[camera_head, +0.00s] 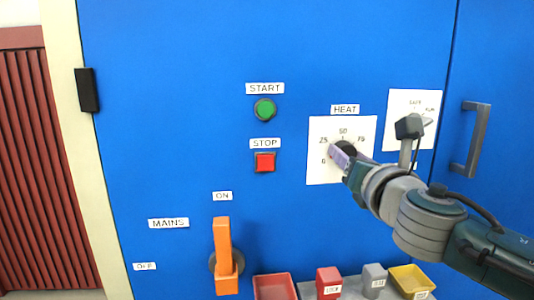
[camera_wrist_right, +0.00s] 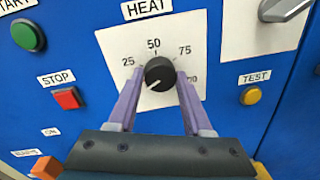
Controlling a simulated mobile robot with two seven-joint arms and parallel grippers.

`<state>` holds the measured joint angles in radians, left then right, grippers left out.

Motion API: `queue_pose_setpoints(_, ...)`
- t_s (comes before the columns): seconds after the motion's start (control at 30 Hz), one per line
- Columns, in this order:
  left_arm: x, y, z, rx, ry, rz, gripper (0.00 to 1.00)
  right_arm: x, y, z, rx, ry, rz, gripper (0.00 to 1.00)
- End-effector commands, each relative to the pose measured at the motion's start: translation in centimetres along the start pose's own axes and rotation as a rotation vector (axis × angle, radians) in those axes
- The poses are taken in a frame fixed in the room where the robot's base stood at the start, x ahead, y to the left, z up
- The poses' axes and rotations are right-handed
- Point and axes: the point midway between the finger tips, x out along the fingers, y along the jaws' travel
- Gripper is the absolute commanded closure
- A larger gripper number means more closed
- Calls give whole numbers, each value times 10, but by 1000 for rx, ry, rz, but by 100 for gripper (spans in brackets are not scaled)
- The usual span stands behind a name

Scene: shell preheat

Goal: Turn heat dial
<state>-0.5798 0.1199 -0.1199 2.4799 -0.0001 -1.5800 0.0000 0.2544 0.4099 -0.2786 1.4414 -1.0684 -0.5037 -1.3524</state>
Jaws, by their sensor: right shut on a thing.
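The heat dial is a round black knob (camera_wrist_right: 160,74) on a white scale plate (camera_wrist_right: 120,45) marked 25, 50 and 75, under a HEAT label. Its white pointer line aims to the lower left, below the 25 mark. My right gripper (camera_wrist_right: 160,80) is shut on the knob, with one purple finger on each side. In the head view the right gripper (camera_head: 343,157) reaches the plate from the lower right and covers part of the knob and scale. My left gripper is not in view.
The blue panel also has a green START button (camera_head: 265,109), a red STOP button (camera_head: 265,161) and an orange MAINS lever (camera_head: 223,250), upright below the ON label. A grey selector handle (camera_head: 409,128) stands close to my right arm. Small bins (camera_head: 274,287) line the bottom.

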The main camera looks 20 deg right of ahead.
Motion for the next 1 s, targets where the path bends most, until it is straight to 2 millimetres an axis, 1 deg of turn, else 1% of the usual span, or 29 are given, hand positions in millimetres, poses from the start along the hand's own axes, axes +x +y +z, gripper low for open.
queue_pose_setpoints(0.27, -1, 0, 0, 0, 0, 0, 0, 0, 0, 0, 207, 15, -4, 100)
queue_pose_setpoints(1.0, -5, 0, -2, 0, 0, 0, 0, 0, -1, 2, 911, 61, -13, 100)
